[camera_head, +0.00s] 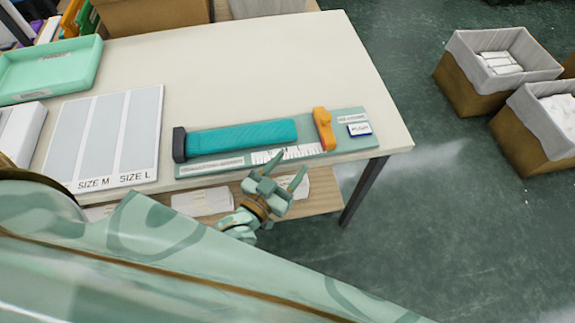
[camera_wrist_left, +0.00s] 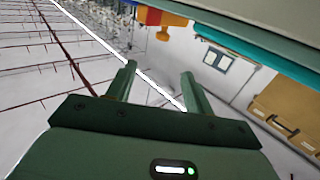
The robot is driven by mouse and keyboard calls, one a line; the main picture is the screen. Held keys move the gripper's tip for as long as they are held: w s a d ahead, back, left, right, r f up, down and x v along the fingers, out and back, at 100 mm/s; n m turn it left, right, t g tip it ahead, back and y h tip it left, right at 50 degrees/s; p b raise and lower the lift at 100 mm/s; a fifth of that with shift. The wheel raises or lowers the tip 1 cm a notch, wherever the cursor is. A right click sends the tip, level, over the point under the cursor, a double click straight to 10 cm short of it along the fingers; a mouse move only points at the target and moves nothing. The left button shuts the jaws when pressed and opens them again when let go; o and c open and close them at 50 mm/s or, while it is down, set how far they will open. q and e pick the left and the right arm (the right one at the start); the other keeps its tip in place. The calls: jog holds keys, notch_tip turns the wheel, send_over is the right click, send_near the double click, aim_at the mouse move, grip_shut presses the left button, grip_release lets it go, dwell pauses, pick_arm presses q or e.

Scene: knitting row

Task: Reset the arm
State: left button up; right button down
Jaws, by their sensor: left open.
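My left gripper (camera_head: 279,176) is at the front edge of the table, in front of the measuring board (camera_head: 352,144). Its fingers are apart and nothing shows between them. In the left wrist view the gripper (camera_wrist_left: 160,85) also has its two fingers apart and empty. On the board lie a teal folded knit piece (camera_head: 240,138) against a dark end stop (camera_head: 179,145), a white ruler strip (camera_head: 300,151) and an orange slider (camera_head: 324,129). My right gripper is not in view.
A white sheet marked SIZE M and SIZE L (camera_head: 105,140) lies left of the board. A green tray (camera_head: 50,70) is at the back left. Lined boxes (camera_head: 493,65) stand on the floor at the right. The table's back middle is clear.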

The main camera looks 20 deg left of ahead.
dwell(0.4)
pick_arm(q)
jog(key=s+a+f+g+y, duration=0.1)
jog(key=s+f+g, duration=0.4)
jog(key=f, duration=0.6)
jog(key=s+a+f+g, duration=0.1)
jog(key=s+f+g, duration=0.2)
jog(key=s+f, duration=0.65)
jog(key=s+a+f+g+y, duration=0.1)
jog(key=s+a+f+g, duration=0.3)
jog(key=s+f, duration=0.4)
jog(key=s+a+f+m+g+y, duration=0.1)
jog(key=s+a+f+g, duration=0.3)
jog(key=s, duration=0.9)
notch_tip(320, 180, down, 4)
jog(key=shift+a+r+m+g, duration=0.1)
jog(key=shift+a+m+g, duration=0.2)
jog(key=shift+g, duration=0.1)
jog(key=shift+s, duration=0.1)
